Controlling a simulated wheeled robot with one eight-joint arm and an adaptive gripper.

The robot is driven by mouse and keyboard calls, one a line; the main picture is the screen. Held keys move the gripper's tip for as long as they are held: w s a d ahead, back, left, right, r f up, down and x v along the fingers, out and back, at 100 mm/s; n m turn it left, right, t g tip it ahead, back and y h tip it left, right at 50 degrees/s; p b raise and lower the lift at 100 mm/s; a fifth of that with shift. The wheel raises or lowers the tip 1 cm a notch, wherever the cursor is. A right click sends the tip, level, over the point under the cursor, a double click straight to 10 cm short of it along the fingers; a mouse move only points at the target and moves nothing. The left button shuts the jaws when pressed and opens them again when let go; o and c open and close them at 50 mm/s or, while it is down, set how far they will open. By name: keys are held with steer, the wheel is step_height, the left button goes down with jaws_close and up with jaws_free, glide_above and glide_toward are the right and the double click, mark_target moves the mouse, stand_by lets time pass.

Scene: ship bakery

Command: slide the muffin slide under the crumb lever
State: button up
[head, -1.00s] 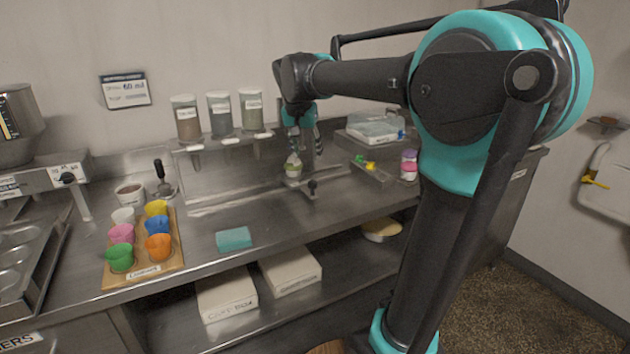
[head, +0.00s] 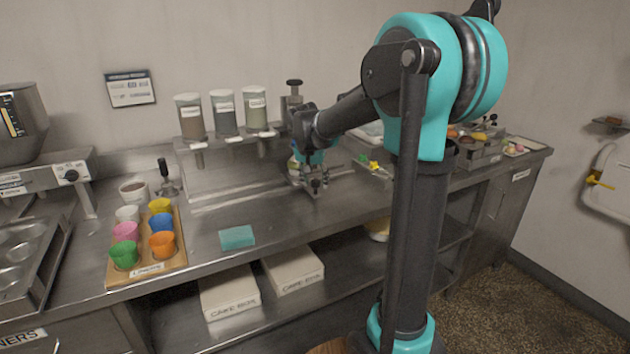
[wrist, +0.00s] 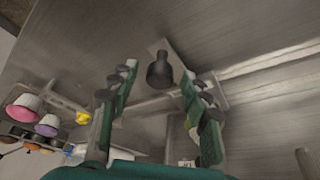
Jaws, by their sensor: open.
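The muffin slide (head: 297,183) is a metal carriage on the rail along the counter, to the right of the canisters. Its dark knob (wrist: 160,71) shows in the wrist view on a metal plate. My gripper (head: 316,187) is open, pointing down at the slide. In the wrist view its fingers (wrist: 158,78) stand on either side of the knob, with gaps visible on both sides. The muffin on the slide is mostly hidden behind my gripper. Three canisters (head: 225,112) stand on a shelf above the rail, with pale tabs below (head: 197,145). I cannot tell which part is the crumb lever.
A wooden board (head: 178,262) with several coloured cups lies at the left front. A teal sponge (head: 237,237) lies on the counter. A dark-topped metal post (head: 294,92) stands right of the canisters. A tray with toy-coloured pieces (head: 372,166) is right of my gripper. The rail's left stretch is clear.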

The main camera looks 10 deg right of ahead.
steer(key=shift+c, duration=0.3)
jaws_close()
steer(key=s+a, duration=0.3)
steer(key=a, duration=0.7)
steer(key=s+a, duration=0.4)
steer(key=a, duration=0.7)
steer(key=s+a, duration=0.3)
steer(key=a, duration=0.7)
steer(key=shift+s+a, duration=0.15)
steer(key=shift+a, duration=0.2)
steer(key=shift+o, duration=0.3)
jaws_free()
steer(key=shift+a, duration=0.1)
steer(key=v, duration=1.2)
